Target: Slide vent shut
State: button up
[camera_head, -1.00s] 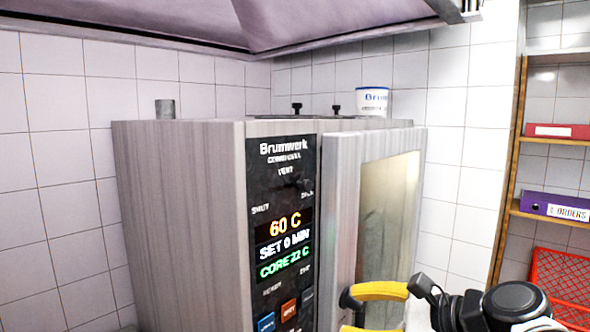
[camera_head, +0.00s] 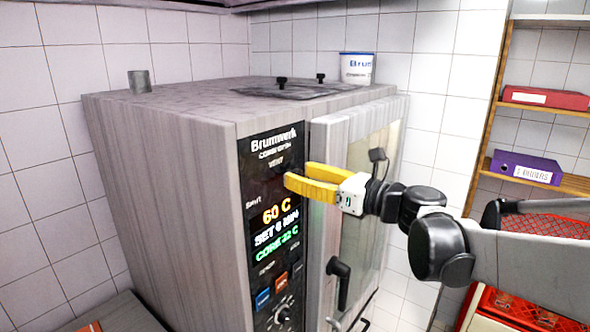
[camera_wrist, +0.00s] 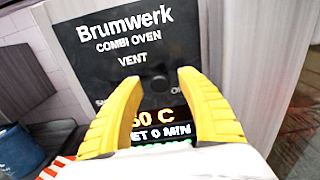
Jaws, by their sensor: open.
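The combi oven's black control panel (camera_head: 268,215) carries the word VENT near its top, over a dark round vent knob (camera_wrist: 157,84). In the wrist view the knob sits right of the middle of VENT, between a partly covered SHUT label at left and an OP... label at right. My gripper (camera_head: 300,174) has yellow fingers, spread open in front of the panel. In the wrist view its fingertips (camera_wrist: 159,80) stand either side of the knob, apart from it in the picture; the depth gap is unclear. The fingers hide part of the display, and the knob is not clear in the head view.
The oven door (camera_head: 330,150) with its dark handle (camera_head: 339,280) is right of the panel, behind my wrist. A white tub (camera_head: 358,68) and small dark knobs are on the oven top. Shelves with a red binder (camera_head: 545,98) and purple binder (camera_head: 524,168) stand at right.

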aim_at(263, 182)
jog(key=shift+x, duration=0.9)
grip_shut()
jog(key=s+a, duration=0.2)
jog(key=s, duration=0.1)
jog(key=s+a, duration=0.2)
jog(key=shift+s+a, duration=0.35)
jog(key=shift+s, duration=0.05)
jog(key=shift+w+d+f, duration=0.1)
jog(key=shift+d, duration=0.05)
jog(key=shift+c, duration=1.3)
grip_release()
jog(key=shift+o, duration=1.3)
jog(key=shift+s, duration=0.3)
